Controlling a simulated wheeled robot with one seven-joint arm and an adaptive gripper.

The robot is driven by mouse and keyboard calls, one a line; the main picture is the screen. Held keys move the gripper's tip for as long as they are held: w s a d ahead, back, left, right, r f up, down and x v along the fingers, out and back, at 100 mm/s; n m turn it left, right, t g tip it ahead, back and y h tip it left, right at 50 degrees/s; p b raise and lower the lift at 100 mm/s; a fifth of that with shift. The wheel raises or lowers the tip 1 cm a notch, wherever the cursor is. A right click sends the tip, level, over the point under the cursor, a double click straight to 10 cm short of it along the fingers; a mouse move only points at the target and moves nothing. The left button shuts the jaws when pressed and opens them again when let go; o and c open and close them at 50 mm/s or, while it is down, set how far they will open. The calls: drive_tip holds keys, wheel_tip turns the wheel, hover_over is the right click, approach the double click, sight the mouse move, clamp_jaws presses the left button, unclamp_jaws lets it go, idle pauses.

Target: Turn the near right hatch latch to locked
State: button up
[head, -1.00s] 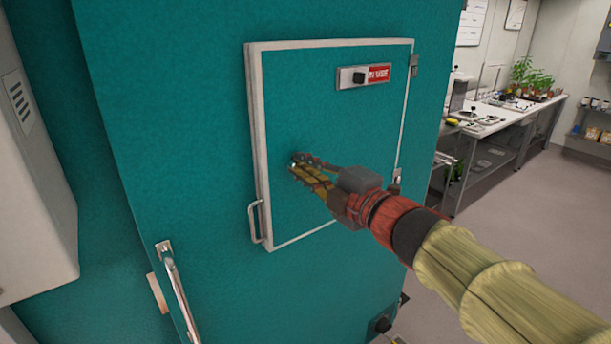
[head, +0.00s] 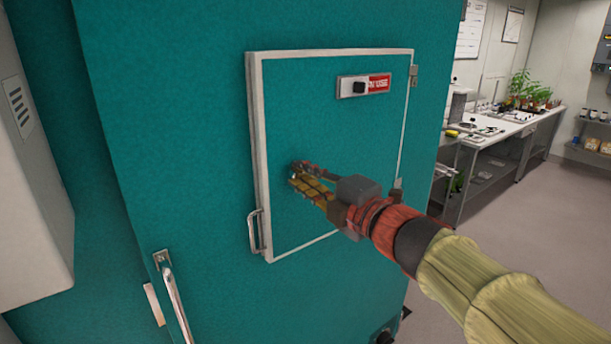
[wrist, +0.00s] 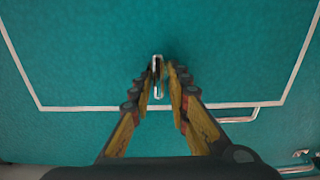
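A framed teal hatch (head: 330,130) fills the middle of the head view, set in a larger teal chamber wall. My gripper (head: 293,175) is at the left-centre of this hatch. In the wrist view a small pale metal latch (wrist: 158,78) stands between the two fingertips of my gripper (wrist: 160,68). The fingers lean in closely on both sides of it and look shut on it, though contact is hard to make out. In the head view the fingers hide the latch. Its locked or unlocked position cannot be read.
A bar handle (head: 254,231) sits on the hatch's left edge, and a longer handle (head: 173,295) is lower left. A red sign plate with a black knob (head: 359,88) is at the hatch's upper right. A bench with plants (head: 490,130) stands behind at right, beside clear floor.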

drive_tip(key=shift+o, duration=1)
drive_tip(key=shift+r, duration=0.1)
drive_tip(key=v, duration=1.2)
